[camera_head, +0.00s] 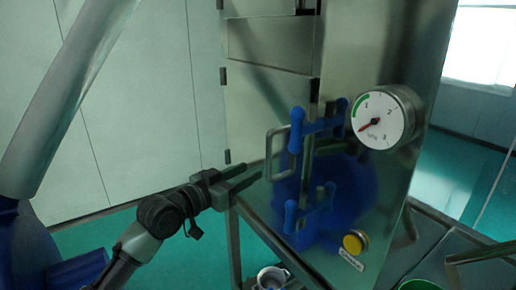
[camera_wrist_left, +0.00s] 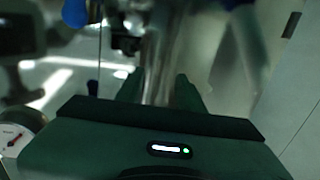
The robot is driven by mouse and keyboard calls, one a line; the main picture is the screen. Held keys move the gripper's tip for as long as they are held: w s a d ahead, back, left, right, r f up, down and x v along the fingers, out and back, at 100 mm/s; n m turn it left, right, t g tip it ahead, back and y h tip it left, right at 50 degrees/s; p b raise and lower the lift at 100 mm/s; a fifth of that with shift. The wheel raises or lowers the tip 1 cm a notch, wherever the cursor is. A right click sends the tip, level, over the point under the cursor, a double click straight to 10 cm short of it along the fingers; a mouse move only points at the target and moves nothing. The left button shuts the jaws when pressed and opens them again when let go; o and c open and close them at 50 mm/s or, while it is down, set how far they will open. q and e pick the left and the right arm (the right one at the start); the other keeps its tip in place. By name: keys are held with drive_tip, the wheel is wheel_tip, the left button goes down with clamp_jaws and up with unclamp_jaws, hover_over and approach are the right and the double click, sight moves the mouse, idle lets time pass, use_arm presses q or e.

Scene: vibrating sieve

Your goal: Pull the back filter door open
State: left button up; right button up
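The steel filter cabinet has a door panel (camera_head: 255,115) on its left face, with dark hinges along the far left edge. It looks closed. A bent metal handle (camera_head: 269,155) stands out near the panel's right edge. Two blue latches, an upper one (camera_head: 296,130) and a lower one (camera_head: 291,216), sit at the cabinet's corner. My left gripper (camera_head: 254,173) is left of and slightly below the handle, its two fingers parted with nothing between them. The parted fingers also show in the left wrist view (camera_wrist_left: 159,92). My right gripper is not visible.
A round pressure gauge (camera_head: 383,118) and a yellow button (camera_head: 354,242) are on the cabinet's front. A pale container (camera_head: 272,278) stands below. A metal frame (camera_head: 233,245) is under the cabinet. Pale wall panels (camera_head: 130,110) are behind my left arm.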

sight(267, 156)
use_arm(q)
drive_tip(key=shift+m+h, duration=0.3)
drive_tip(key=w+d+r+p, duration=0.2)
drive_tip(key=d, duration=0.1)
drive_tip(key=w+d+r+p, duration=0.1)
drive_tip(key=d, duration=0.1)
drive_tip(key=shift+w+r, duration=0.1)
drive_tip(key=shift+w, duration=0.15)
drive_tip(key=shift+w+d, duration=0.4)
drive_tip(key=shift+w, duration=0.05)
drive_tip(key=c, duration=0.8)
clamp_jaws()
